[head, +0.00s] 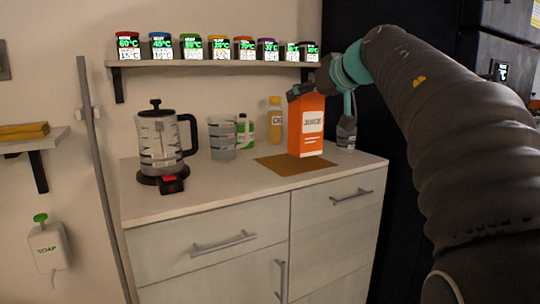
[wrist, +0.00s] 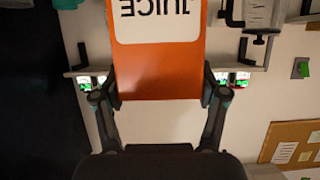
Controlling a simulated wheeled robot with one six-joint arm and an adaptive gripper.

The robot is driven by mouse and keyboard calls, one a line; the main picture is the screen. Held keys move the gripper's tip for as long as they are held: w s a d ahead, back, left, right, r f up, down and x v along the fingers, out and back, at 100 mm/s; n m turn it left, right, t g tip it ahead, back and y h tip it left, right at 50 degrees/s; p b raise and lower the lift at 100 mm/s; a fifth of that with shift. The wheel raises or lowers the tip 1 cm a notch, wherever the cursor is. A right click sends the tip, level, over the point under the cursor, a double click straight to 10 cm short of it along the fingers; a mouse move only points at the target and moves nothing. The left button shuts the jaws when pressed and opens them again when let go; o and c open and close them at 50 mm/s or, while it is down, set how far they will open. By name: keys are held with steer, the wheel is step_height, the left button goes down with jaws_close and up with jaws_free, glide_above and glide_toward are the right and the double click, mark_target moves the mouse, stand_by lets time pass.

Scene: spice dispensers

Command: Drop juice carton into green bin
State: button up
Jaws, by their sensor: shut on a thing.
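The orange juice carton (head: 306,128), with a white label, is upright over the brown mat (head: 283,172) on the counter. I cannot tell whether its base touches the mat. My gripper (head: 302,92) is at the carton's top and is shut on it. In the wrist view the carton (wrist: 160,65) appears upside down, with the two fingers of my gripper (wrist: 160,95) pressed against its sides. No green bin shows in either view.
On the counter (head: 225,190) stand a glass kettle (head: 160,138), a measuring jug (head: 222,138), a green-and-white bottle (head: 246,130), an oil bottle (head: 275,122) and a clear glass (head: 346,135). A shelf (head: 210,63) of spice dispensers hangs above. The counter's front is mostly clear.

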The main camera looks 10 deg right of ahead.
mark_target(296, 121)
steer(key=w+a+f+b, duration=0.1)
steer(key=w+a+f, duration=0.6)
steer(key=f, duration=0.3)
steer(key=shift+w+b, duration=0.4)
steer(key=shift+w, duration=0.1)
steer(key=shift+f, duration=0.15)
steer(key=o, duration=1.1)
steer(key=shift+f, duration=0.1)
steer(key=shift+o, duration=0.2)
steer(key=p+v, duration=0.1)
steer(key=v, duration=1.1)
steer(key=shift+d, duration=0.1)
steer(key=shift+r, duration=0.25)
